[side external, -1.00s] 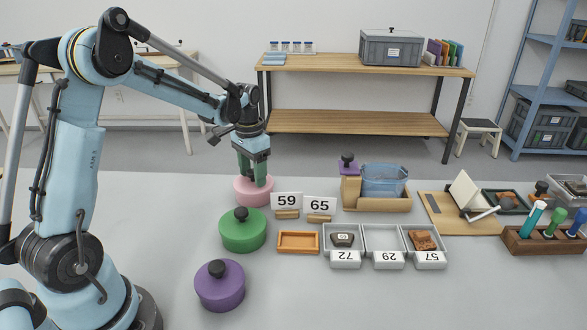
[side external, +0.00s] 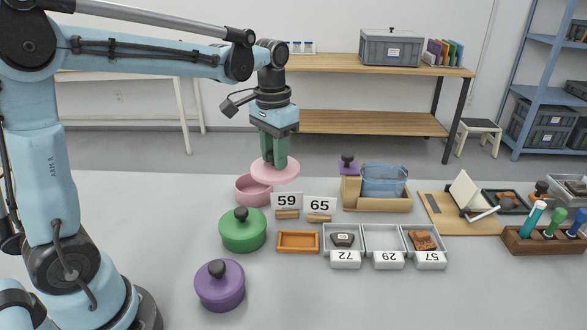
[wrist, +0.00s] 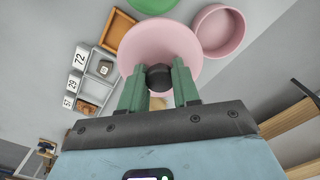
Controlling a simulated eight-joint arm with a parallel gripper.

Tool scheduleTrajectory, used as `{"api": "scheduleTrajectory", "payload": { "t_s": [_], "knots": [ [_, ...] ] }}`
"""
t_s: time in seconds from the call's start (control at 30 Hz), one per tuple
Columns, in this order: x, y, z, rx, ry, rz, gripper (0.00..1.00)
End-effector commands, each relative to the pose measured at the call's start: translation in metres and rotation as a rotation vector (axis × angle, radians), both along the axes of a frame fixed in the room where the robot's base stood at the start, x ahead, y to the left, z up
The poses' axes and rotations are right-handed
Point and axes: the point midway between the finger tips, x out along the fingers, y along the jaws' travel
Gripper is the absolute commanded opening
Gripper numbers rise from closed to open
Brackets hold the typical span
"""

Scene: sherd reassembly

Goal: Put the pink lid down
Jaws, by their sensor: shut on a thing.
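The pink lid (side external: 275,169) is a round disc held in the air by its dark knob (wrist: 158,77). My gripper (side external: 274,160) is shut on that knob, with the green fingers on either side of it in the wrist view (wrist: 158,80). The open pink pot (side external: 254,190) stands on the table, below and to the left of the lid in the side view. The lid overlaps the pot's upper right edge in that view. The pot's empty inside shows in the wrist view (wrist: 219,31), apart from the lid.
A lidded green pot (side external: 242,230) and a lidded purple pot (side external: 220,285) stand nearer the front. Number cards 59 (side external: 286,201) and 65 (side external: 320,205) stand close to the lid's right. The front right table is clear.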

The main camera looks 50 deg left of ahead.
Motion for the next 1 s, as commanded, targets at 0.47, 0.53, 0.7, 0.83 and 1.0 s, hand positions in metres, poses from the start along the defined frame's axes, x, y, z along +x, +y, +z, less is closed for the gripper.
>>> {"api": "scheduleTrajectory", "payload": {
  "t_s": [0.47,0.53,0.7,0.83,1.0],
  "knots": [
    [0.088,0.023,-0.022,0.001,0.000,0.001,0.00],
    [0.099,0.027,-0.028,0.001,-0.001,0.000,0.00],
    [0.117,0.035,-0.040,0.001,0.000,-0.001,0.00],
    [0.124,0.037,-0.046,0.001,0.000,-0.001,0.00],
    [0.126,0.038,-0.070,0.001,0.000,-0.001,0.00]
  ]
}}
